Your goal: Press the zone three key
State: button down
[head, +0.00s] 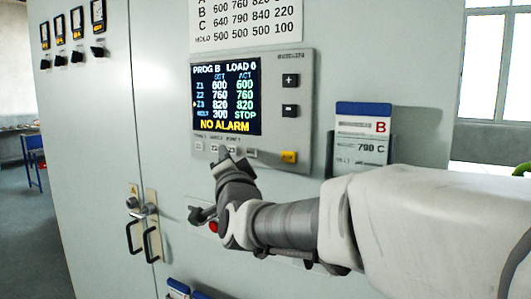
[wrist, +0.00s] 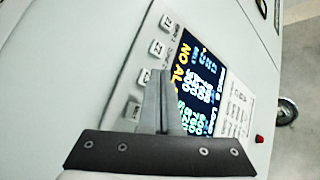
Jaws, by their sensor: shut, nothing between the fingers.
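The control panel (head: 310,100) is mounted on a pale cabinet. Its screen (head: 226,95) reads PROG B, LOAD 0, Z3 820 and 820, BELT 300 STOP, NO ALARM; a small mark stands left of the Z3 row. The zone three key (head: 231,150) is in the row of small keys under the screen. In the wrist view the zone three key (wrist: 144,77) is partly hidden by my fingers. My gripper (head: 223,153) is shut and empty, its tips at the key row by that key; it also shows in the wrist view (wrist: 158,77). I cannot tell whether they touch.
Beside it are the zone one key (wrist: 166,22), zone two key (wrist: 156,48) and belt key (wrist: 133,112). Plus (head: 290,80) and minus (head: 290,110) keys and a yellow key (head: 289,157) are at the right. A card holder (head: 360,145) is farther right, above my arm.

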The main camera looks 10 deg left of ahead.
jog(key=s, duration=0.1)
jog(key=s+a+b, duration=0.1)
jog(key=s, duration=0.1)
jog(key=s+a, duration=0.1)
jog(key=shift+s, duration=0.35)
